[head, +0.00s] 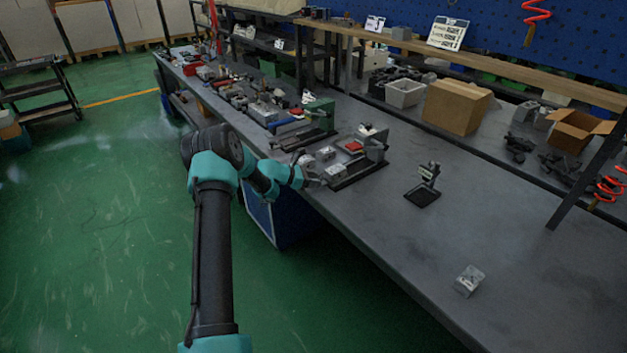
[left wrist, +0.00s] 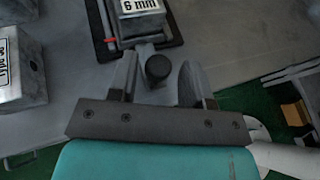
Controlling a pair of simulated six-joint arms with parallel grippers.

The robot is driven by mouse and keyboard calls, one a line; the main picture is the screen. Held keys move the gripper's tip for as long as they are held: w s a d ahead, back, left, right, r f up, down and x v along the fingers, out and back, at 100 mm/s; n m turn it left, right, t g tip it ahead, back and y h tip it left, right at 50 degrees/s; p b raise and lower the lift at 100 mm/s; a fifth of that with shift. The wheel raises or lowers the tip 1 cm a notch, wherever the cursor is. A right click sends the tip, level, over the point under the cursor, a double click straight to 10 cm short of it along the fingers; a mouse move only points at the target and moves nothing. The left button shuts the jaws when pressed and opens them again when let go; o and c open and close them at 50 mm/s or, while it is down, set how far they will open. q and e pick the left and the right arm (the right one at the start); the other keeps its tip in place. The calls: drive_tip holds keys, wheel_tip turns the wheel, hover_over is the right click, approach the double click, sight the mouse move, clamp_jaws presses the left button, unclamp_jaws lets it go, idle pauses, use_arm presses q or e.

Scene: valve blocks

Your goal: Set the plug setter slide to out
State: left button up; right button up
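My left gripper (head: 312,180) is at the near edge of the bench, beside a fixture on a dark base (head: 357,172). In the left wrist view the same gripper (left wrist: 157,84) is open. A round black knob (left wrist: 157,68) sits between its two fingers, with visible space at least on the right side. Past the knob is a grey block labelled "6 mm" (left wrist: 140,22) on a black base, with a small red mark at its left. I cannot tell the slide's position or whether the knob belongs to it. My right gripper is not in view.
A grey labelled block (left wrist: 18,75) is close on the left in the wrist view. In the head view a small stand (head: 425,185) and a light block (head: 469,281) are on the bench's right part, which is mostly clear. Several parts crowd the bench farther back.

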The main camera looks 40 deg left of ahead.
use_arm(q)
drive_tip(key=shift+o, duration=0.3)
drive_tip(key=shift+r, duration=0.1)
drive_tip(key=shift+s+a+r, duration=0.1)
drive_tip(key=v, duration=1.7)
